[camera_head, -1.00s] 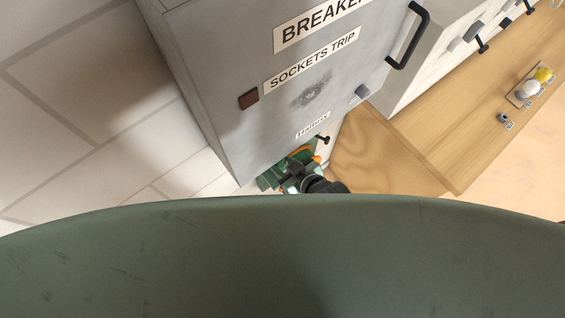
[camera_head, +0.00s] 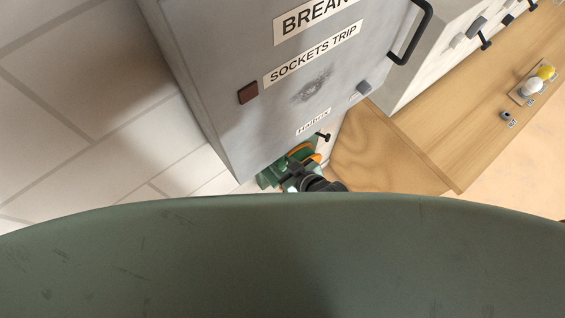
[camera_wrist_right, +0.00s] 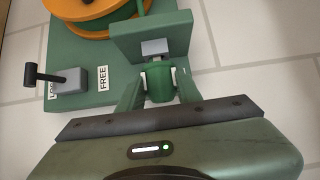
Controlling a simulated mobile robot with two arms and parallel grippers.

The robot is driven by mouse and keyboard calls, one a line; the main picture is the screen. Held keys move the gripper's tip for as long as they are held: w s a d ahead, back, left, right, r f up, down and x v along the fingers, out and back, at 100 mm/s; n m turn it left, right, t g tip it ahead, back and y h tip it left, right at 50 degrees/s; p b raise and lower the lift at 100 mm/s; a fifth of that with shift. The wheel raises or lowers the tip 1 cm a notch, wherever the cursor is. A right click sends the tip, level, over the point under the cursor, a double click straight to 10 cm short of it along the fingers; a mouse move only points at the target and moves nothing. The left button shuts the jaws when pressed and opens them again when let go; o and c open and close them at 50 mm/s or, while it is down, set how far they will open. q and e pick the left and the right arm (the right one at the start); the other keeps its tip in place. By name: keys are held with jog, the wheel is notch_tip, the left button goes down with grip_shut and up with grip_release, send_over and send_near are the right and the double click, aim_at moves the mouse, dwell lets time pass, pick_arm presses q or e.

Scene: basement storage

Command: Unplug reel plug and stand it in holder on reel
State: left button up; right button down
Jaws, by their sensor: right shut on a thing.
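The reel shows in the right wrist view as an orange-rimmed drum (camera_wrist_right: 92,16) on a green base (camera_wrist_right: 86,52). A green upright plate (camera_wrist_right: 180,36) with a grey block (camera_wrist_right: 154,47) stands at the base's edge. My right gripper (camera_wrist_right: 160,82) is shut on the green plug (camera_wrist_right: 159,83), one finger on each side. The plug's far end meets the grey block; I cannot tell whether it is seated in it. In the head view the right gripper (camera_head: 294,178) is small and dark beside the partly hidden reel (camera_head: 306,155). My left gripper is not in view.
A lever (camera_wrist_right: 50,77) with LOCK and FREE labels stands on the reel base. A grey breaker cabinet (camera_head: 240,120) with a black handle (camera_head: 412,35) hangs above the reel. A wooden bench (camera_head: 430,140) lies to the right. Pale wall tiles (camera_head: 80,80) are at left.

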jog(key=shift+f+b, duration=0.3)
jog(key=shift+f, duration=0.3)
jog(key=c, duration=0.9)
grip_release()
jog(key=shift+s+r, duration=0.1)
jog(key=b+v, duration=0.1)
jog(key=v, duration=0.6)
jog(key=shift+s+d+r, duration=0.15)
jog(key=shift+d, duration=0.05)
